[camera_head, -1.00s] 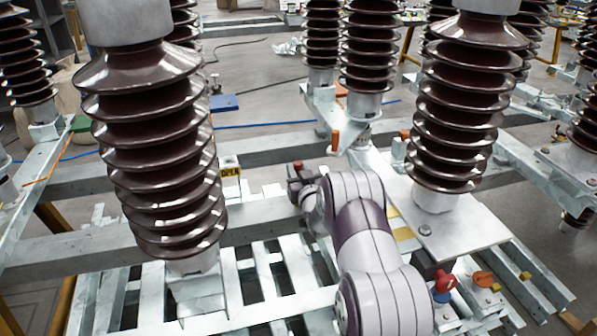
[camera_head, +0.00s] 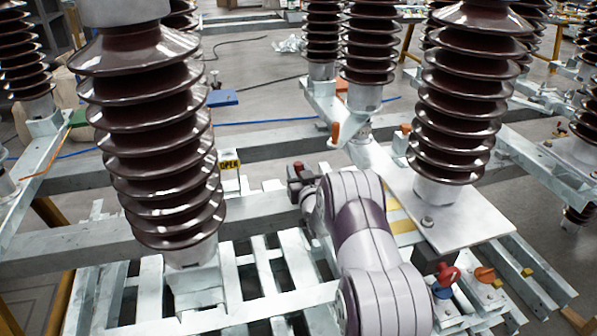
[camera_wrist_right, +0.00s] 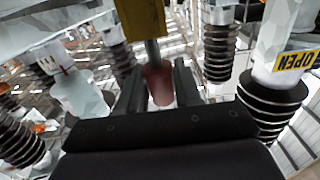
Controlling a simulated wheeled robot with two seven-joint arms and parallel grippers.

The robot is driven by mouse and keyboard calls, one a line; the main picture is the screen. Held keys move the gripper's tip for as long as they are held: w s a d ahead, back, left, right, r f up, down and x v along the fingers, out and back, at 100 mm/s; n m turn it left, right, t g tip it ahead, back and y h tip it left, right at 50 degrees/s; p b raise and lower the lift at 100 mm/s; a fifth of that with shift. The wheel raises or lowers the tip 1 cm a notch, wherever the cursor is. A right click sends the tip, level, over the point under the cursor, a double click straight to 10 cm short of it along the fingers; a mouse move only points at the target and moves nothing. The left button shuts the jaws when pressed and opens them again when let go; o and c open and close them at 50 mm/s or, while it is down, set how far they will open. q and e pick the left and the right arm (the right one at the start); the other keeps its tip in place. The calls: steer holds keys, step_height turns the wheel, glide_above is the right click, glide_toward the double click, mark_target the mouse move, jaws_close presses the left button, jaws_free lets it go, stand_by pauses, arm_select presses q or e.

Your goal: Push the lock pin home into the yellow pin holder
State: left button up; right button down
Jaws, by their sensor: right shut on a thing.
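In the right wrist view, the lock pin has a dark red knob (camera_wrist_right: 158,84) and a grey shaft (camera_wrist_right: 152,51). The shaft runs up to the yellow pin holder (camera_wrist_right: 140,18) at the top edge. The shaft's end is hidden, so I cannot tell how deep it sits. My right gripper (camera_wrist_right: 158,90) has its black fingers on both sides of the knob and is shut on it. In the head view my right arm reaches up from the bottom, with a dark and red part (camera_head: 298,173) at its end. The pin and holder cannot be made out there. My left gripper is not in view.
Large brown ribbed insulators stand left (camera_head: 160,140) and right (camera_head: 455,100) of my arm. A yellow OPEN sign (camera_head: 229,165) is left of the hand. A slatted metal frame (camera_head: 250,285) lies below. A red knob (camera_head: 447,276) is right of my arm.

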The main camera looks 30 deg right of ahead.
steer(key=shift+f+b, duration=0.95)
steer(key=shift+f, duration=0.25)
steer(key=c, duration=0.7)
jaws_free()
steer(key=p+v, duration=0.1)
steer(key=v, duration=1.1)
steer(key=shift+s+p, duration=0.35)
steer(key=shift+s, duration=0.05)
